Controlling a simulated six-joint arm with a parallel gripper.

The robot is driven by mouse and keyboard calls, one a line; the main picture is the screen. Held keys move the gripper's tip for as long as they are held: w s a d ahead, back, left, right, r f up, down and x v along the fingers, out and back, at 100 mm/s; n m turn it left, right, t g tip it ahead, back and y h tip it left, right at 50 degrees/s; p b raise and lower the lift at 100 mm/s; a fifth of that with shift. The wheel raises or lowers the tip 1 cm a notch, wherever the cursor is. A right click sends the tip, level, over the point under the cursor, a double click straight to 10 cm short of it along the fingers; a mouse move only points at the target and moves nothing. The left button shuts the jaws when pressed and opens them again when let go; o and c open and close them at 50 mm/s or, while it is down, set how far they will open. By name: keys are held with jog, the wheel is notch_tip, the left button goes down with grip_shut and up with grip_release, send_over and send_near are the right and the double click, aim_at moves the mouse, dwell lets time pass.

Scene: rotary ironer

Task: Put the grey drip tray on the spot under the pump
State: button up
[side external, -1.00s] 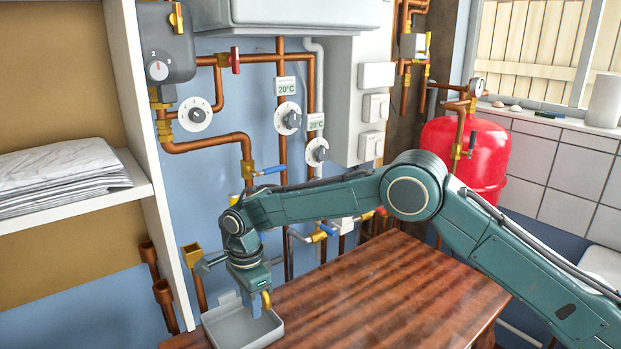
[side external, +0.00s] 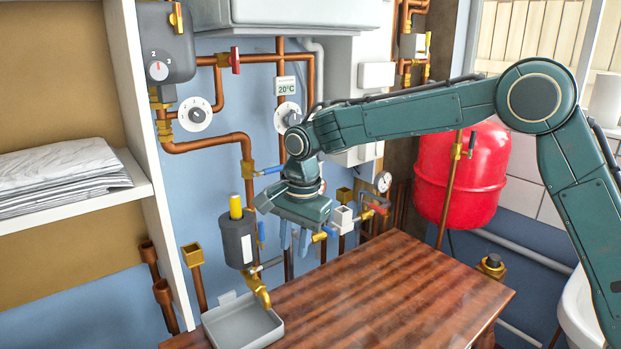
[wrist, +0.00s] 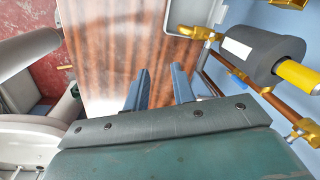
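The grey drip tray (side external: 243,326) sits flat at the left front corner of the wooden table, under the brass spout of the grey pump (side external: 237,243) with a yellow top. The spot itself cannot be seen. In the wrist view the tray (wrist: 192,14) is at the top edge and the pump (wrist: 258,48) at upper right. My gripper (side external: 293,240) hangs above the table, right of the pump and clear of the tray. In the wrist view its two fingers (wrist: 160,85) stand apart with nothing between them.
The wooden table (side external: 390,290) is clear to the right of the tray. Copper pipes, valves and dials line the blue wall behind. A red tank (side external: 462,180) hangs at the right. A white shelf with folded cloth (side external: 62,175) stands at the left.

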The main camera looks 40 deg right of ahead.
jog(key=s+d+r+n+t, duration=0.1)
jog(key=s+d+r+n, duration=0.2)
jog(key=s+d+r, duration=0.4)
jog(key=s+d+r+n+t, duration=0.1)
jog(key=s+d+r+n, duration=0.3)
jog(key=s, duration=0.5)
jog(key=s+d+f+n+t, duration=0.1)
jog(key=s+d+n, duration=0.1)
jog(key=s, duration=0.6)
jog(key=s+d+f+n+t, duration=0.1)
jog(key=s+d+n, duration=0.2)
jog(key=s, duration=0.6)
jog(key=shift+f+n, duration=0.25)
jog(key=shift+n, duration=0.45)
